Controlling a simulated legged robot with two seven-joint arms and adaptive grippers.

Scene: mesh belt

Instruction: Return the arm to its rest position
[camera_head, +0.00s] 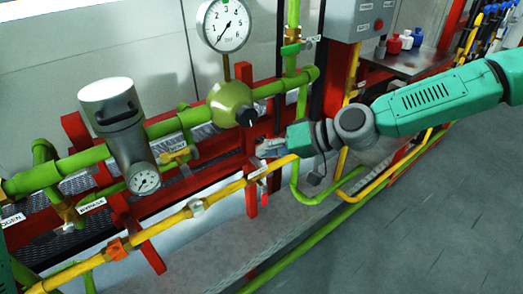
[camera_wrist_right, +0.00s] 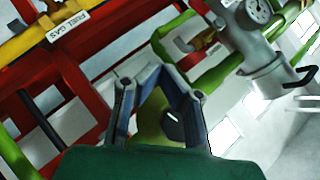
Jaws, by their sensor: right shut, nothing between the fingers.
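My right arm (camera_head: 430,100), green with grey joints, reaches in from the right. My right gripper (camera_head: 268,150) is shut and empty, close to the green pipework and the red frame. In the wrist view the right gripper (camera_wrist_right: 158,72) has its fingers brought together in front of a rounded green body with a dark knob. I cannot tell from these views whether the fingers touch anything. My left gripper does not show.
A green regulator (camera_head: 231,103) with a large gauge (camera_head: 227,24) stands beside the gripper. A silver filter housing (camera_head: 118,125) is further left. A yellow pipe (camera_head: 170,222) runs below. A grey control box (camera_head: 361,18) is above the arm. Open floor (camera_head: 430,220) lies at lower right.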

